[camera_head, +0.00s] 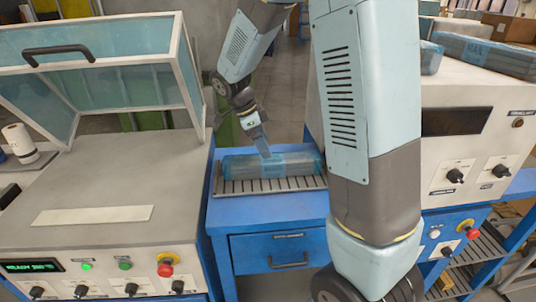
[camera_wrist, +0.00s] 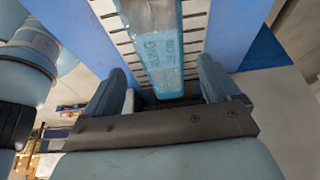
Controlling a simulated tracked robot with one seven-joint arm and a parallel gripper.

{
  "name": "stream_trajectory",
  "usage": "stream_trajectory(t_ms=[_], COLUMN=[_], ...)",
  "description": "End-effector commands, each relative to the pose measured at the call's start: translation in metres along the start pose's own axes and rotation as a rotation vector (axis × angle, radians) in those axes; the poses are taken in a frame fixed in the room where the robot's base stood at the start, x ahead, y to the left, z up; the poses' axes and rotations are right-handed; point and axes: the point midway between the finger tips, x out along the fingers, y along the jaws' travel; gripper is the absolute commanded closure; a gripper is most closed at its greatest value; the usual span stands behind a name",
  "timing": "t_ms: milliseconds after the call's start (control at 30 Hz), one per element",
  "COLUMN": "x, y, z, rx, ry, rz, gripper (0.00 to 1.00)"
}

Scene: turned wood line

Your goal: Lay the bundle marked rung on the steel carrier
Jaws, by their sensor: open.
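A bundle wrapped in blue film (camera_head: 272,163) lies flat on the slotted steel carrier (camera_head: 256,186) on top of a blue cabinet. In the wrist view the bundle (camera_wrist: 155,45) carries faint lettering that seems to read RUNG. The carrier's slotted plate (camera_wrist: 113,28) shows on both sides of it there. My gripper (camera_head: 265,153) is just above the bundle in the head view. In the wrist view my gripper (camera_wrist: 160,80) is open, with one finger on each side of the bundle's near end and a gap at both sides.
A machine with a raised clear lid (camera_head: 90,75) stands on the left, its flat top (camera_head: 140,180) mostly clear. On the right machine (camera_head: 490,95) lies another wrapped bundle (camera_head: 482,52), with a further one partly hidden behind my arm. The blue cabinet (camera_head: 275,250) stands between them.

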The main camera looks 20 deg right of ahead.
Motion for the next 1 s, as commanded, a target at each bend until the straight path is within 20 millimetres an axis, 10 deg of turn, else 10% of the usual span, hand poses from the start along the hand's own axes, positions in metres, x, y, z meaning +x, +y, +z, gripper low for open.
stream_trajectory(t_ms=[467,1000], x=[-0.041,-0.098], y=[0.015,0.114], z=[-0.019,-0.097], rx=[-0.120,-0.846], ry=[-0.052,-0.192], rz=[-0.027,-0.326], gripper=[0.10,0.10])
